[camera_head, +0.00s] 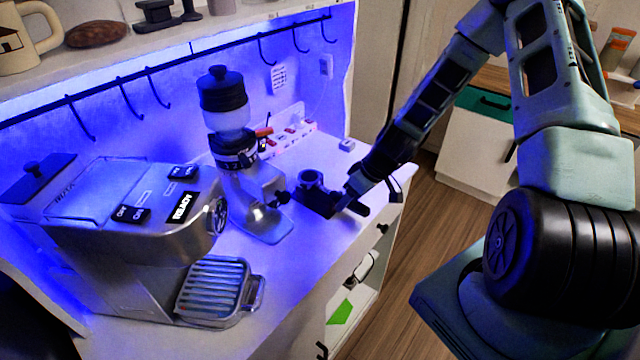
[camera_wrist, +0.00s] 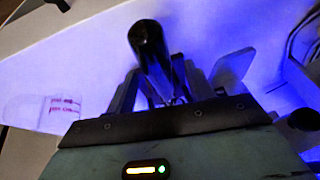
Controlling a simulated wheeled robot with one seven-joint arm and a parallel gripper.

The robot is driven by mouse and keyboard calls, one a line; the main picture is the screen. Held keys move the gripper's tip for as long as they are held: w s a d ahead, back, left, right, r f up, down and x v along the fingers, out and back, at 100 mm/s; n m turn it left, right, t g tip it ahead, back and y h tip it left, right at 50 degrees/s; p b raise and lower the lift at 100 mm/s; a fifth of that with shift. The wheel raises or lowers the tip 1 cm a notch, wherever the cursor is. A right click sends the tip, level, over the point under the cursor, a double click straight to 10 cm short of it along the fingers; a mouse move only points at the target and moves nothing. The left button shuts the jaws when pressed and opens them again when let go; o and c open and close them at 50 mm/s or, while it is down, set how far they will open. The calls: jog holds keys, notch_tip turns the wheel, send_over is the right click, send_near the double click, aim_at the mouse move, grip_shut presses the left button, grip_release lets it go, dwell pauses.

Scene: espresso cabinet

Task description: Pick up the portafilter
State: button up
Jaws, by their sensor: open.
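The portafilter (camera_head: 311,181) is on the white counter right of the grinder, with a dark round top showing in the head view. In the wrist view, a black rounded handle (camera_wrist: 148,42), apparently the portafilter's, stands between the fingers of my gripper (camera_wrist: 160,88). The fingers are apart on either side of it, and no firm grip shows. In the head view my gripper (camera_head: 352,203) reaches down from the right, right beside the portafilter. The lower part of the handle and any contact with the fingers are hidden.
A silver espresso machine (camera_head: 130,235) with a drip tray (camera_head: 212,291) stands at left. The grinder (camera_head: 236,165) is close left of the portafilter. A power strip (camera_head: 287,140) lies behind. Hooks hang from a rail (camera_head: 180,65). The counter's right edge is near my gripper.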

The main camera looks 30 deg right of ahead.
jog(key=shift+x, duration=0.9)
jog(key=shift+f, duration=0.3)
jog(key=shift+c, duration=0.3)
jog(key=shift+w, duration=0.1)
grip_shut()
jog(key=shift+r, duration=0.1)
